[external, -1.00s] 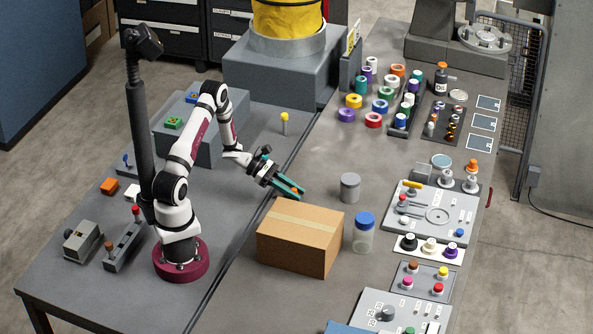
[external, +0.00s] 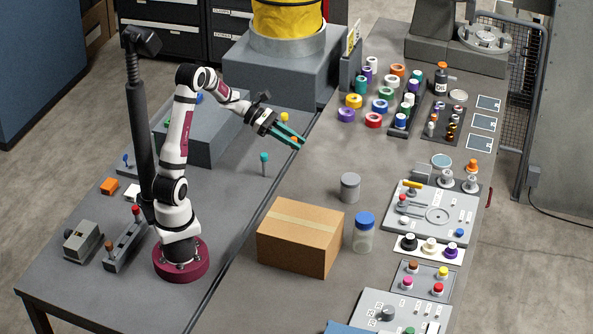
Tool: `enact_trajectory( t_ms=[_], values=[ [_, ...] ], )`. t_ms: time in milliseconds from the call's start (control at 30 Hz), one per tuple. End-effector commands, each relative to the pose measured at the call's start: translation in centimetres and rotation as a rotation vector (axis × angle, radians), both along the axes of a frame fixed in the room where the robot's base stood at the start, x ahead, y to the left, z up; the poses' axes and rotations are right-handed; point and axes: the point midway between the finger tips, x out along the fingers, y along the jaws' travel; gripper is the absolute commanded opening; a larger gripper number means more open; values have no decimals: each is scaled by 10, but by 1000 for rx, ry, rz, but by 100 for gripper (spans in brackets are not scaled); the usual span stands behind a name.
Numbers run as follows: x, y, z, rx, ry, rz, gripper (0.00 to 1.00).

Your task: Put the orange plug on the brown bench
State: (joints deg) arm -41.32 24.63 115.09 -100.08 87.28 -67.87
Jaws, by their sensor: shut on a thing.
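My gripper (external: 296,142) has teal fingers and is held up in the air, left of the tape rolls. It is shut on a small orange thing, the orange plug (external: 294,140), mostly hidden between the fingers. The brown bench (external: 320,172) is the long grey-brown surface on the right. The gripper is above the left edge of that bench, with clear space beneath it. Another orange-topped piece (external: 472,166) stands at the bench's right side.
A cardboard box (external: 300,240), grey canister (external: 350,188) and blue-lidded jar (external: 364,235) stand on the bench. Tape rolls (external: 373,120) lie farther back. A teal-topped peg (external: 264,160) stands on the dark table. Bare bench lies between tape and canister.

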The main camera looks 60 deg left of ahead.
Motion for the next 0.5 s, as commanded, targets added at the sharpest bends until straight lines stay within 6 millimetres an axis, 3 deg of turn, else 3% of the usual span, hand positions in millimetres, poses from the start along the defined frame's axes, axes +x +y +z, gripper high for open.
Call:
enact_trajectory(
  t_ms=[100, 367, 500],
  values=[
    [0, 0, 21, 4, -3, 0, 0],
    [-33, -31, -7, -2, 2, -263, 0],
    [-63, -48, -25, -2, 3, -481, 0]
  ],
)
